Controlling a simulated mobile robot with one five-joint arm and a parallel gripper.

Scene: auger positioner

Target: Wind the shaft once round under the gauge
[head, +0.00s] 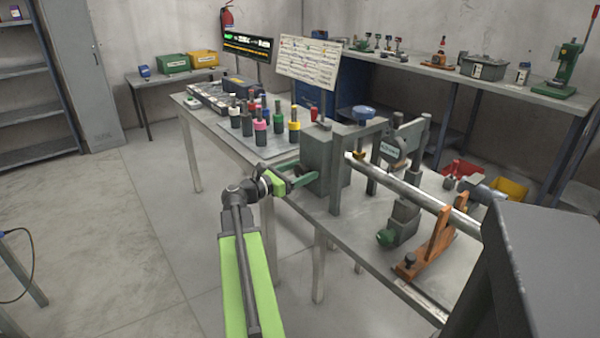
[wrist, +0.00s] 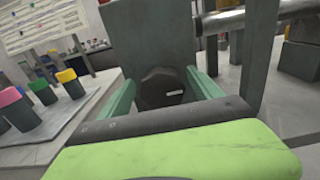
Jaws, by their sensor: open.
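The long metal shaft (head: 412,187) runs from the grey upright block (head: 322,160) toward the lower right over the bench; part of it also shows at the top right of the wrist view (wrist: 230,21). A dark round knob (wrist: 160,90) with a short white mark sits on the face of the grey block. My gripper (head: 303,173) is open, with its green fingers on either side of the knob in the wrist view. I cannot tell whether they touch it. A labelled grey unit (head: 392,149) stands behind the shaft; I cannot tell if it is the gauge.
Several colour-topped cylinders (head: 261,136) stand on a grey plate to the left. A large dark panel (head: 545,270) blocks the lower right.

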